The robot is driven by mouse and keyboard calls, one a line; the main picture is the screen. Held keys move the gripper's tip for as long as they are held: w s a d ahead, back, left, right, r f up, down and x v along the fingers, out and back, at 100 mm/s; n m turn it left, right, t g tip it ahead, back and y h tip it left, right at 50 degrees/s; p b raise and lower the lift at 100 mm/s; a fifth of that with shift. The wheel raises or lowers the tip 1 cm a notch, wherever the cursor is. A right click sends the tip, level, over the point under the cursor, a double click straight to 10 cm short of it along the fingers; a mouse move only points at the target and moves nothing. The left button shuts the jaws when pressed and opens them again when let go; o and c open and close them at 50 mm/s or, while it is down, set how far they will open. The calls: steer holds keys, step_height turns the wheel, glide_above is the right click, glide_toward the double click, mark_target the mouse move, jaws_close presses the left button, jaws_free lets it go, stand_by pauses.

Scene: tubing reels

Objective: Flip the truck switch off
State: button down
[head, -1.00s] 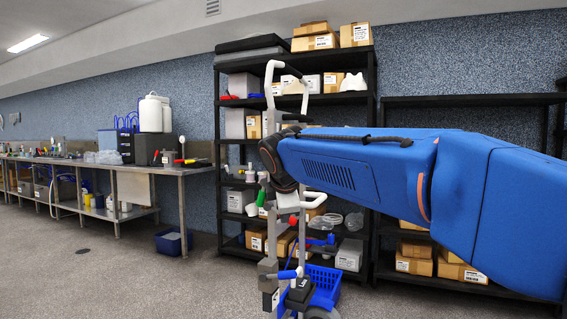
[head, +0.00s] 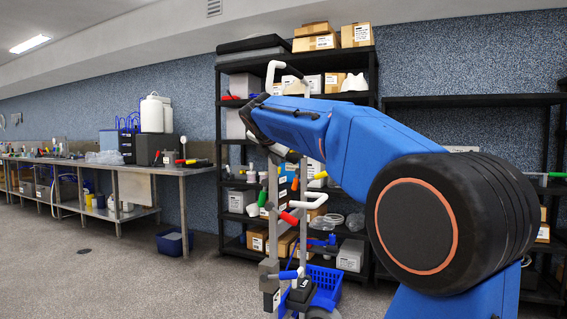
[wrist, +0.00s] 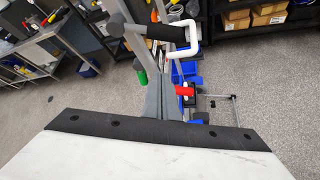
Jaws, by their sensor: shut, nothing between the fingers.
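The truck is an upright grey frame with a white looped handle (head: 271,70), standing in front of the shelf in the head view. Its lower part carries a blue basket (head: 325,281) and a black box (head: 300,292). A red-tipped lever (head: 289,218) and a blue lever (head: 288,275) stick out from it. I cannot tell which part is the switch. In the wrist view, my gripper (wrist: 158,72) shows as grey fingers, shut and empty, pointing toward the truck. The red piece (wrist: 185,91) appears just right of the fingers, with the white handle (wrist: 194,38) above. Contact cannot be judged.
A black shelf (head: 375,75) with boxes stands close behind the truck. A steel workbench (head: 185,171) runs along the left wall, with a blue bin (head: 174,242) on the floor. The floor (head: 120,275) at left is open.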

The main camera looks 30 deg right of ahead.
steer(key=x, duration=1)
steer(key=shift+s+d+r, duration=0.1)
steer(key=shift+d+r, duration=0.2)
steer(key=shift+r, duration=0.3)
steer(key=shift+s+d+r, duration=0.1)
steer(key=shift+d+r, duration=0.2)
steer(key=shift+r, duration=0.25)
steer(key=shift+s+d+r, duration=0.15)
steer(key=shift+d+r, duration=0.1)
steer(key=shift+r, duration=0.35)
steer(key=shift+r, duration=0.15)
